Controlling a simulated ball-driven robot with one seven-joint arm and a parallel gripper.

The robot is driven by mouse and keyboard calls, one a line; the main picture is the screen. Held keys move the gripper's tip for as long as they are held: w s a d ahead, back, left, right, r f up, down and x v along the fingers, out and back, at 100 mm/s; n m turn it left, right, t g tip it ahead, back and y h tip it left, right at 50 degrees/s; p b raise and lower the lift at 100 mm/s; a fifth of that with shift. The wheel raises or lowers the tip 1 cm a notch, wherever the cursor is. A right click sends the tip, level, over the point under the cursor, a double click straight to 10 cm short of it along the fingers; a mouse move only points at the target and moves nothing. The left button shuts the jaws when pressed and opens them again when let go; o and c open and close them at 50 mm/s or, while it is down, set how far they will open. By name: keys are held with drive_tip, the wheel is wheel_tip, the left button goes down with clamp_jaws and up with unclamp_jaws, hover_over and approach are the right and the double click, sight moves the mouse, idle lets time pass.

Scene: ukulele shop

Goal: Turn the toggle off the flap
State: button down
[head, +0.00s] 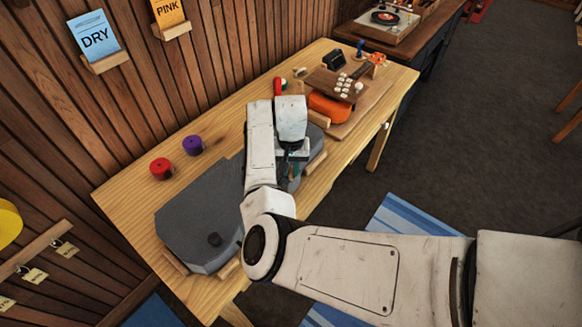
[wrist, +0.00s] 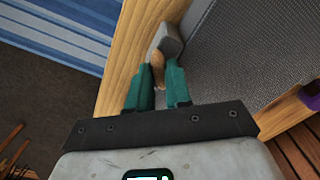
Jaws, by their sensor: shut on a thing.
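A grey ukulele-case-shaped piece (head: 200,220), apparently the flap, lies on the wooden table; its textured grey surface fills the right of the wrist view (wrist: 255,50). My gripper (head: 293,168) is over its front edge, partly hidden by my arm. In the wrist view, my teal fingers (wrist: 160,72) are shut on a small wooden toggle (wrist: 158,62) at the table's edge.
A red roll (head: 161,168) and a purple roll (head: 192,145) stand behind the case. An orange ukulele (head: 332,107) lies on a board at the table's far end. The table's front edge is close to my gripper, with a striped blue rug (head: 410,220) below.

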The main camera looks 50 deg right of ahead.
sight(291, 171)
drive_tip(key=m, duration=0.3)
drive_tip(key=shift+m, duration=2.1)
drive_tip(key=c, duration=1)
unclamp_jaws()
drive_tip(key=shift+c, duration=0.2)
drive_tip(key=shift+r, duration=0.1)
wheel_tip(291, 171, up, 11)
drive_tip(key=b, duration=0.2)
drive_tip(key=shift+f, duration=0.2)
